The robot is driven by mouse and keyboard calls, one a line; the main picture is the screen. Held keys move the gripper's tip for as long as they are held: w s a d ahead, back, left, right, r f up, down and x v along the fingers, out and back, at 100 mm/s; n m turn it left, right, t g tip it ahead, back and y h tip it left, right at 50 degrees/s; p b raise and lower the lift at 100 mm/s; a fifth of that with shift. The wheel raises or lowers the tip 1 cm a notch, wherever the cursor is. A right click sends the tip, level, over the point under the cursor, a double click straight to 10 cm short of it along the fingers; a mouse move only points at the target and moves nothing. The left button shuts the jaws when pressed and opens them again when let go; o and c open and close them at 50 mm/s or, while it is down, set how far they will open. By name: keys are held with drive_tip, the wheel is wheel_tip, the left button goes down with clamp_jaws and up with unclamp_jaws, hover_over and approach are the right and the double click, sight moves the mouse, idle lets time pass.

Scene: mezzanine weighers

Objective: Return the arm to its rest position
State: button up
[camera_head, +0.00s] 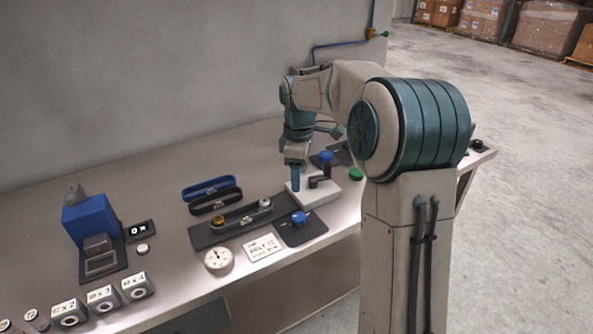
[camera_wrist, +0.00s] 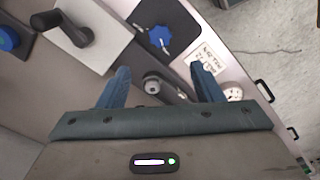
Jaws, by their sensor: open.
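My gripper (camera_head: 296,178) is over the bench, pointing down beside the white block with the dark crank handle (camera_head: 318,190). In the wrist view its two blue fingers (camera_wrist: 160,88) are spread apart with nothing held between them. A grey round knob (camera_wrist: 152,85) on the dark tray shows between and beyond the fingers. My arm reaches out from its column at the right and bends down to the bench. The fingertips' exact height above the bench cannot be told.
The bench (camera_head: 160,172) holds a dark tray (camera_head: 238,222), blue and black cases (camera_head: 211,187), a dial gauge (camera_head: 218,260), a handwritten card (camera_head: 262,247), a blue knob (camera_head: 299,218) and a blue device (camera_head: 90,219). A wall stands behind. Open floor (camera_head: 530,130) lies at right.

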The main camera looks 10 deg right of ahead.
drive_tip(key=s+m+t, duration=0.3)
drive_tip(key=s+m, duration=1)
drive_tip(key=s, duration=1.5)
